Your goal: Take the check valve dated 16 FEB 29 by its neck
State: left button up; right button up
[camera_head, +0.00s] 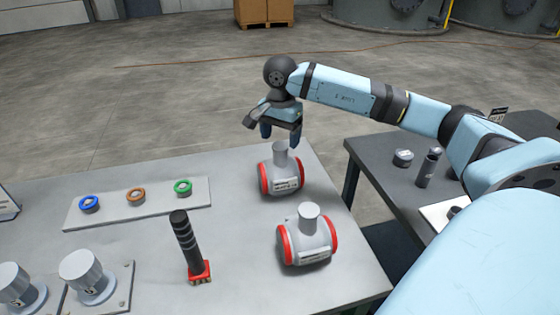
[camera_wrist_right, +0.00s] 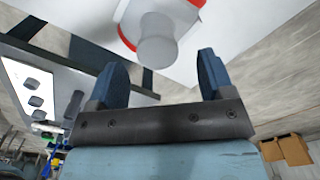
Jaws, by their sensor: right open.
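Two grey check valves with red end rings stand on the grey table, the far valve (camera_head: 280,176) and the near valve (camera_head: 306,240). Each has a plain grey neck pointing up and a white label on its side, with dates too small to read. My right gripper (camera_head: 280,135) is open and empty just above the far valve's neck. In the right wrist view, this neck (camera_wrist_right: 156,52) shows ahead of the two blue fingers, roughly between their lines but beyond the tips. My left gripper is not in view.
A dark-handled tool with a red foot (camera_head: 188,250) stands left of the near valve. A plate (camera_head: 145,210) holds blue, orange and green rings. Grey capped fittings (camera_head: 86,275) stand at the front left. A dark side table (camera_head: 385,180) with small parts is at right, beyond a gap.

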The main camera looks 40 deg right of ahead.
aim_at(280, 146)
notch_tip(280, 146, down, 5)
jog(key=shift+s+a+f, duration=0.1)
jog(key=shift+s, duration=0.05)
jog(key=shift+c, duration=0.4)
jog(key=c, duration=1)
